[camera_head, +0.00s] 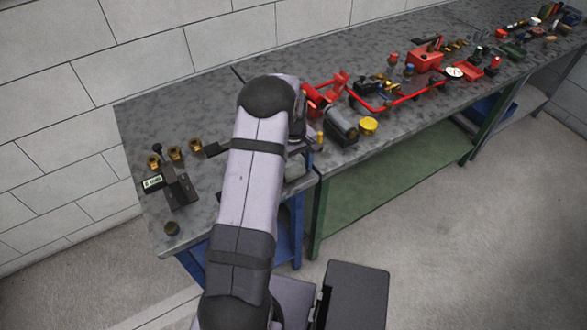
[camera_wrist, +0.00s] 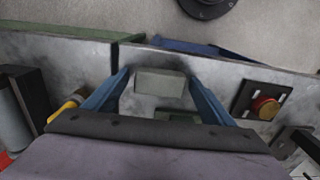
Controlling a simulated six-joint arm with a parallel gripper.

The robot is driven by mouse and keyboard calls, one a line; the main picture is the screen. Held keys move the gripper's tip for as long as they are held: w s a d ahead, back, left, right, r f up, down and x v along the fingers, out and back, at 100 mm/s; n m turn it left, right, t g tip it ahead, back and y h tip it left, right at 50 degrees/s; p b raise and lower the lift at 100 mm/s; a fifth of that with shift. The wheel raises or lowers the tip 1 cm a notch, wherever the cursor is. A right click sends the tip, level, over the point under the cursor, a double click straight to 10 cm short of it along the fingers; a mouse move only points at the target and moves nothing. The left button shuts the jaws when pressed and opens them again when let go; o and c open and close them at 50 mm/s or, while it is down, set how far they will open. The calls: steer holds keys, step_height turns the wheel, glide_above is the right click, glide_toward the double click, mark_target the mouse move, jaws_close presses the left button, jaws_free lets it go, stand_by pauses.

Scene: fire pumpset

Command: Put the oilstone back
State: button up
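In the wrist view a pale grey-green block (camera_wrist: 160,82), which looks like the oilstone, shows between the blue fingers of my gripper (camera_wrist: 157,80). The fingers stand apart, and a narrow gap shows beside the block, so I see no clear grip on it. Whether it rests on the bench or sits above it is hard to tell. A darker green piece (camera_wrist: 178,116) shows partly behind my gripper's body; it may be the stone's holder. In the head view my arm covers the gripper and most of this spot near the bench's front edge.
The grey bench (camera_head: 215,95) runs along the wall. Left of my arm stand brass fittings (camera_head: 175,153) and a dark bracket (camera_head: 178,188). A red frame (camera_head: 378,106) and a dark grey cylinder (camera_head: 340,123) stand right. The wrist view shows a red knob (camera_wrist: 265,107) on a dark plate.

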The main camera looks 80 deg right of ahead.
mark_target(293, 170)
step_height(293, 170, up, 12)
steer(key=b, duration=0.4)
steer(key=shift+r, duration=0.2)
stand_by(0.4)
stand_by(0.4)
